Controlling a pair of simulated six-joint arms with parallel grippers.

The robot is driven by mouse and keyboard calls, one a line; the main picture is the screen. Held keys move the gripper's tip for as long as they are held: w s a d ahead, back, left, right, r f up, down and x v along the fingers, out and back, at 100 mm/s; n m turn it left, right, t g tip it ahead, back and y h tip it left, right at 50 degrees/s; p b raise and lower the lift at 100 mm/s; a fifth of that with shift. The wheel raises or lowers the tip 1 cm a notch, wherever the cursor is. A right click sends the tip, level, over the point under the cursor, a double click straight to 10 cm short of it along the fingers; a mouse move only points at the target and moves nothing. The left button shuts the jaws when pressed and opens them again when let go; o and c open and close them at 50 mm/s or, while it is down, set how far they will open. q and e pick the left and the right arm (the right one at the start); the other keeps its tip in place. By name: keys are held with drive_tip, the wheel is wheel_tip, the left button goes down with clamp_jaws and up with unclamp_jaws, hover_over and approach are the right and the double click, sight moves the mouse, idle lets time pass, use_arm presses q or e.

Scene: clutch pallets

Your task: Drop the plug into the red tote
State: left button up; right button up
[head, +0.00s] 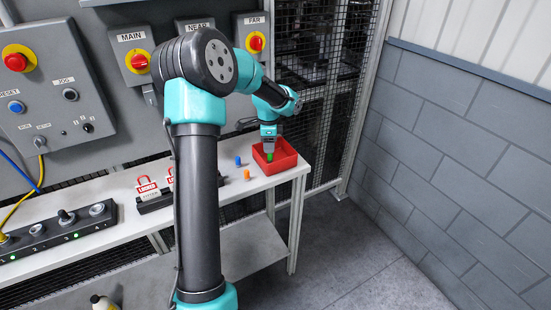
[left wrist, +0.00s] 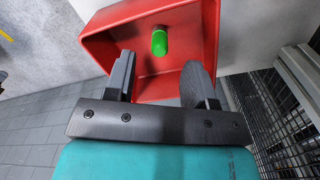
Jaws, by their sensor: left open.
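The red tote (head: 287,161) stands at the right end of the white bench; it also fills the top of the left wrist view (left wrist: 185,88). A green plug (head: 270,157) shows inside the tote's outline, just below my left gripper (head: 269,146). In the left wrist view the green plug (left wrist: 159,41) shows against the tote's inside, beyond the fingertips and clear of them. My left gripper is open and empty over the tote, with its fingers spread. I cannot tell whether the plug touches the tote floor. My right gripper is not in view.
A blue plug (head: 238,161) and an orange plug (head: 247,174) stand on the bench (head: 262,183) left of the tote. Red locked-out tags (head: 147,187) and a switch box (head: 62,228) are further left. A mesh fence (head: 322,90) rises behind; the floor at right is clear.

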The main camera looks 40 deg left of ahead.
use_arm(q)
wheel_tip(320, 180, up, 17)
idle(0.5)
drive_tip(key=shift+f, duration=0.1)
idle(0.6)
